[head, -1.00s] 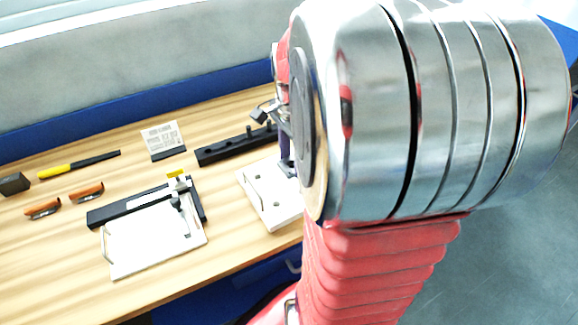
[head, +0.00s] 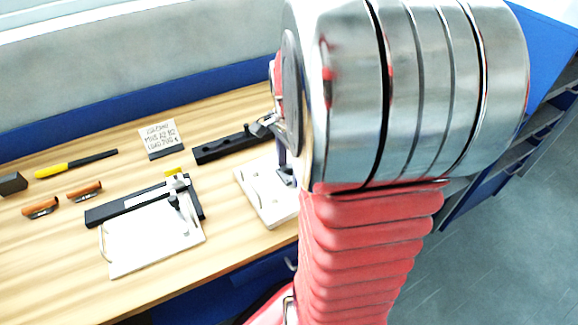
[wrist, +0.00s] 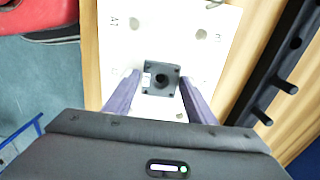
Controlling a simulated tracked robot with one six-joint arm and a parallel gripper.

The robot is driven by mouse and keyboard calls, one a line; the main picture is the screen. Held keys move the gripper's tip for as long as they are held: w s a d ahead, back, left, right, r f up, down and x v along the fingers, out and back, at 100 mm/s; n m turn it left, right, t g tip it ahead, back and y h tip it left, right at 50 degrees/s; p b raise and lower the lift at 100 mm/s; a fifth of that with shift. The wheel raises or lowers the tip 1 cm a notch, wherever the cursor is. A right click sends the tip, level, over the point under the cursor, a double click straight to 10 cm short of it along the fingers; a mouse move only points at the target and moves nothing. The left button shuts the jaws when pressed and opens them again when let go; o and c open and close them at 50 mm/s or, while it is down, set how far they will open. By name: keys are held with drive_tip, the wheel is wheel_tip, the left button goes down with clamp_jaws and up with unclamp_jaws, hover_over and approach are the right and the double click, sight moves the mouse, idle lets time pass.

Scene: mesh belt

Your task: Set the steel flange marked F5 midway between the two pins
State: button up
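A dark square flange (wrist: 160,78) with a round hole and a small white label lies on a white plate (wrist: 120,55). Its marking is too small to read. My gripper (wrist: 160,77) has its two purple fingers apart, one on each side of the flange, with a narrow gap showing at the left finger. In the head view, my arm partly hides the gripper (head: 284,150) and the white plate (head: 262,200); a dark block, apparently the flange (head: 287,175), shows beside a finger. Dark pegs (wrist: 284,86) stick out of a black bar right of the plate; I cannot tell whether these are the pins.
The black bar (head: 222,149) lies behind the plate. A card (head: 160,136), a white board with a black clamp bar (head: 150,245), orange-handled pieces (head: 84,190), a yellow-and-black tool (head: 75,164) and a dark block (head: 12,183) lie on the wooden bench. Bare wood shows at the front left.

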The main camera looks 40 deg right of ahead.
sight(290, 175)
wheel_tip(290, 175, up, 12)
drive_tip(key=shift+r, duration=0.15)
idle(0.7)
idle(0.4)
drive_tip(key=s+a+n+t, duration=0.2)
drive_tip(key=a+n, duration=0.8)
drive_tip(key=a, duration=0.1)
drive_tip(key=s+a+n+t, duration=0.2)
drive_tip(key=a+n+t, duration=0.1)
drive_tip(key=a+n, duration=0.7)
drive_tip(key=shift+a+n+t, duration=0.3)
drive_tip(key=shift+a, duration=0.9)
